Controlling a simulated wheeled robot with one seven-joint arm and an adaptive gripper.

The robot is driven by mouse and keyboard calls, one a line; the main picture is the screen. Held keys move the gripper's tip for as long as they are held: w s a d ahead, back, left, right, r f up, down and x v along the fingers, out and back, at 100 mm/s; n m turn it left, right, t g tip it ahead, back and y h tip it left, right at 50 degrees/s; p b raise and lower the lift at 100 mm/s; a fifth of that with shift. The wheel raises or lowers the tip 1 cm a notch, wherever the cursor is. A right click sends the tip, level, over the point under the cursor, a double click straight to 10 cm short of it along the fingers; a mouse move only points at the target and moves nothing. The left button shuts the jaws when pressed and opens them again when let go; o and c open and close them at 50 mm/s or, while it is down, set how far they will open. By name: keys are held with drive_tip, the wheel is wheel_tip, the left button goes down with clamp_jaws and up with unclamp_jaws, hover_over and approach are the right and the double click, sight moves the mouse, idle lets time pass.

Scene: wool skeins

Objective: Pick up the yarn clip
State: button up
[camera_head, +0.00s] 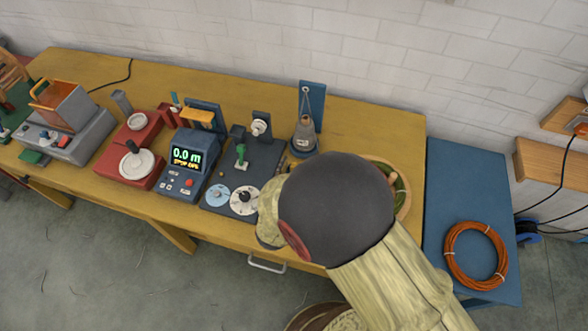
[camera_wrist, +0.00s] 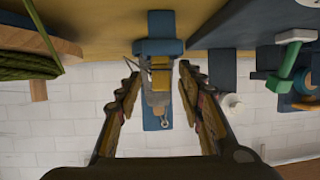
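In the wrist view, which is upside down, my gripper (camera_wrist: 159,76) is open, with one ridged finger on each side of a blue stand. A grey tapered piece with a yellow band (camera_wrist: 158,82) and a small ring shows at this stand, between the fingers in the picture. No contact shows. In the head view the grey piece (camera_head: 304,134) is on the blue upright stand (camera_head: 313,98) at the back of the table. I cannot tell for sure whether it is the yarn clip. My arm hides the gripper in the head view.
A round tray with green contents (camera_head: 405,205) is partly hidden right of my arm. A dark winder board with a green handle (camera_head: 240,157) and a blue meter (camera_head: 185,160) stand left. A blue side table (camera_head: 450,200) carries an orange coil (camera_head: 476,282).

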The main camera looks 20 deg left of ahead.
drive_tip(key=b+x, duration=0.2)
drive_tip(key=x, duration=0.3)
drive_tip(key=shift+w+a+r, duration=0.15)
drive_tip(key=shift+w, duration=0.05)
drive_tip(key=shift+r, duration=0.1)
drive_tip(key=c, duration=0.4)
clamp_jaws()
